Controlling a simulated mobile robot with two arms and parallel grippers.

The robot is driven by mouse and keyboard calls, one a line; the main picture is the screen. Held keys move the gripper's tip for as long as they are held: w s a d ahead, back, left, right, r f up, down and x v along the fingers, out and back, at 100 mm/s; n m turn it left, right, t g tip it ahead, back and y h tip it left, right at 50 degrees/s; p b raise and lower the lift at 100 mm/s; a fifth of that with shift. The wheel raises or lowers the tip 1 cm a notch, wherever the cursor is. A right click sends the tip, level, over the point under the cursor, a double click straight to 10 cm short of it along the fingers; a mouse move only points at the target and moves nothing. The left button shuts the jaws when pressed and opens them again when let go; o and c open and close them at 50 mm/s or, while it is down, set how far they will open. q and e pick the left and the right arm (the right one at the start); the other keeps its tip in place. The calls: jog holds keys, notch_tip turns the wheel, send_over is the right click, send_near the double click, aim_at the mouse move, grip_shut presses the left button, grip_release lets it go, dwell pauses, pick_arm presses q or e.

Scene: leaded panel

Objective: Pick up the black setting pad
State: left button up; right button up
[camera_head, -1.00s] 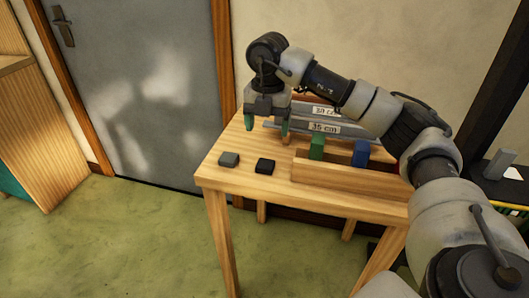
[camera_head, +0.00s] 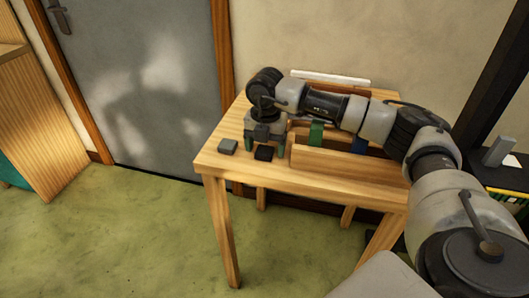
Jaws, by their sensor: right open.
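The black setting pad (camera_head: 264,154) lies flat near the front left of the wooden table. My right gripper (camera_head: 265,147) points down over it, open, with one green-tipped finger on each side of the pad. Whether the fingers touch the pad or the table I cannot tell. A grey pad (camera_head: 228,146) lies just left of the gripper. My left gripper is not in view.
A wooden rack (camera_head: 345,166) stands right of the pad, with a green block (camera_head: 316,133) and a blue block (camera_head: 359,145), partly hidden by my arm. A white strip (camera_head: 330,77) is at the table's back. The table's front left corner is clear.

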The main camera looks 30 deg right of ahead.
jog(key=shift+c, duration=0.2)
jog(key=c, duration=1)
jog(key=shift+o, duration=0.2)
jog(key=shift+r, duration=0.15)
